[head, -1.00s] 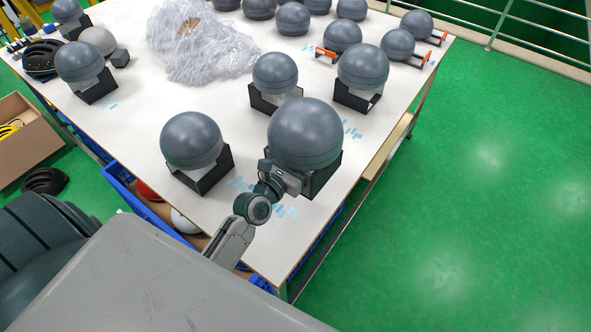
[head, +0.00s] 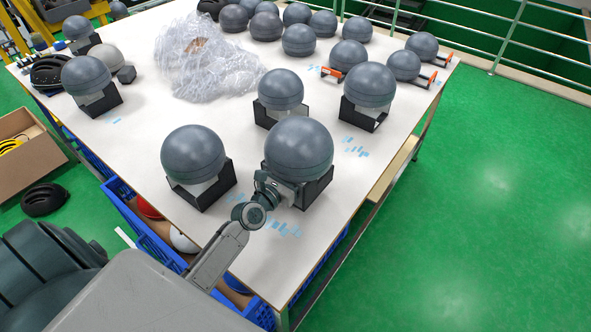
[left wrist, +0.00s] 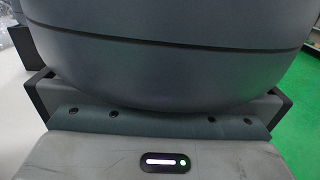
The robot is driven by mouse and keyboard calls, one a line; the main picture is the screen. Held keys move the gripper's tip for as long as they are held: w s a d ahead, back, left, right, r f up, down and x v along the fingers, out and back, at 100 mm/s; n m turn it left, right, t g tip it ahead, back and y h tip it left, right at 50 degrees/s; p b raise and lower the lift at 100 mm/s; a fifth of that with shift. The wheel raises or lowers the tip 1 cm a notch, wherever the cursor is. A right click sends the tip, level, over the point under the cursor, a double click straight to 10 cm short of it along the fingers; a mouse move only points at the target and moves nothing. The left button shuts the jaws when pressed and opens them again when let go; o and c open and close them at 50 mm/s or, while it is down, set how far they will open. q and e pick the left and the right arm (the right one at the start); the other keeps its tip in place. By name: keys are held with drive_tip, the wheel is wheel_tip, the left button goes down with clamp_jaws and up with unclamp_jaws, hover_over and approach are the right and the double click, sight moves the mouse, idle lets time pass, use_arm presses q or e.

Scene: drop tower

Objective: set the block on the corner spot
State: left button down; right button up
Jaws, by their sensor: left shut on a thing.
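The block (head: 298,151) is a large grey ball-shaped piece in a black angular holder (head: 317,190), near the table's front corner. My left gripper (head: 272,187) is shut on its near lower side. In the left wrist view the grey curved body (left wrist: 175,45) fills the picture above the gripper, with black holder edges at both sides. The fingertips are hidden. I cannot tell whether the holder touches the table. Pale blue marks (head: 283,229) lie on the white table just in front of it, toward the corner. My right gripper is not in view.
A similar ball in a holder (head: 193,154) stands close on the left. Two more, (head: 280,90) and (head: 368,86), stand behind. Crumpled clear plastic (head: 200,60) lies farther back. The white table (head: 245,262) is bare at the front corner.

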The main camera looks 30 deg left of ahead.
use_arm(q)
drive_tip(key=shift+f+b, duration=1.6)
drive_tip(key=shift+f, duration=0.15)
drive_tip(key=c, duration=1.8)
unclamp_jaws()
drive_tip(key=shift+f, duration=0.2)
drive_tip(key=o, duration=0.3)
drive_tip(key=shift+s, duration=0.1)
drive_tip(key=shift+o, duration=0.2)
drive_tip(key=shift+r, duration=0.1)
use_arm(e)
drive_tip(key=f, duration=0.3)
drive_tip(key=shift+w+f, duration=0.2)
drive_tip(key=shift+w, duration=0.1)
use_arm(q)
drive_tip(key=shift+r, duration=0.1)
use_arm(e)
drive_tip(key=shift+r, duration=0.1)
